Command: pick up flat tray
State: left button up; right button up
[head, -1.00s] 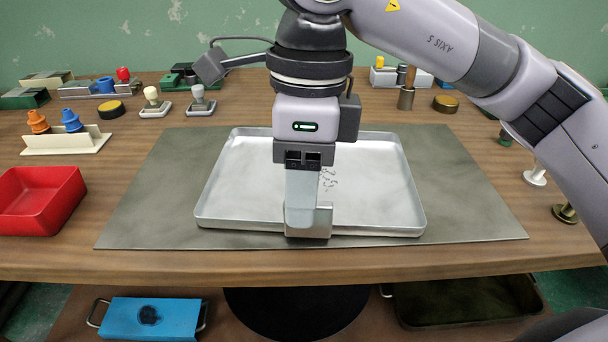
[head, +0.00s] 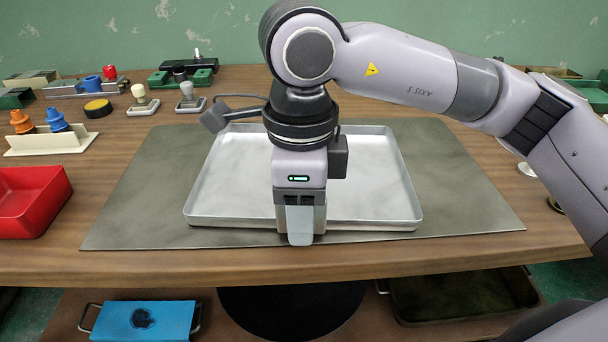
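The flat tray (head: 375,185) is a shallow silvery metal tray with low walls. It lies flat on a grey-green mat (head: 460,190) in the middle of the table. My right gripper (head: 300,226) points down at the middle of the tray's front wall. One finger shows in front of that wall and overlaps it in the picture. The other finger is hidden, so I cannot tell whether the gripper is closed on the rim. My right arm covers part of the tray's middle and back. My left gripper is not in view.
A red bin (head: 33,200) stands at the table's left. Stamps, a holder with orange and blue pieces (head: 45,135) and other small items line the left and back. Below the table are a blue lidded box (head: 145,320) and a dark tray (head: 460,297).

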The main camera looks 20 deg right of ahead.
grip_shut()
jog(key=shift+r, duration=0.15)
